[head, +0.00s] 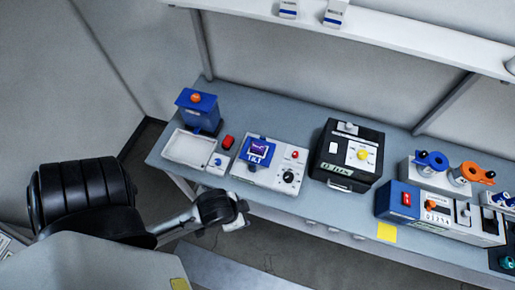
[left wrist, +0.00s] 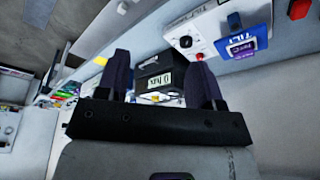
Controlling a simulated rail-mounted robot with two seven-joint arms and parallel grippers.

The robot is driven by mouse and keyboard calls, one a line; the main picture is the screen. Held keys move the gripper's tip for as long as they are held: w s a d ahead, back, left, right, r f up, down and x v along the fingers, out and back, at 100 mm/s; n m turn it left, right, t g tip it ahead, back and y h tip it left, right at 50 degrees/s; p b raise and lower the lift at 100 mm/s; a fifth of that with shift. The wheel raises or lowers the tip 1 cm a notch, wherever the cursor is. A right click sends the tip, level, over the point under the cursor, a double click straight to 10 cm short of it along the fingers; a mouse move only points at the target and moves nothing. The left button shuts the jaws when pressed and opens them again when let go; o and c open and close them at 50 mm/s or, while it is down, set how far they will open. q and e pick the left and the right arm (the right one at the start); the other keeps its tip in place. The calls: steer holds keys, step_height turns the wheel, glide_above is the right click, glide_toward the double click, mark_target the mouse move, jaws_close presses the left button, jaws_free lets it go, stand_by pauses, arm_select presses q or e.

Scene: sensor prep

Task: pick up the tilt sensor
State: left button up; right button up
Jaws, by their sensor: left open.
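The tilt sensor is a small blue device (head: 258,151) with a dark purple screen and "TILT" on its front. It rests on the left part of a white unit (head: 291,170) with a black knob and a red button. In the left wrist view the tilt sensor (left wrist: 248,27) is at the upper right, outside the fingers. My left gripper (left wrist: 163,65) is open and empty, its two dark fingers apart. In the head view my left gripper (head: 234,212) is in front of the bench edge, below the sensor in the picture. My right gripper is not in view.
On the bench (head: 389,150), a white tray (head: 187,149) and blue box (head: 199,115) stand to the left. A black case (head: 346,154) with a display stands to the right. Further right are a blue-and-white unit (head: 440,215) and a shelf (head: 400,57) runs above.

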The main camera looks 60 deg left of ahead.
arm_select(q)
steer(key=o, duration=0.5)
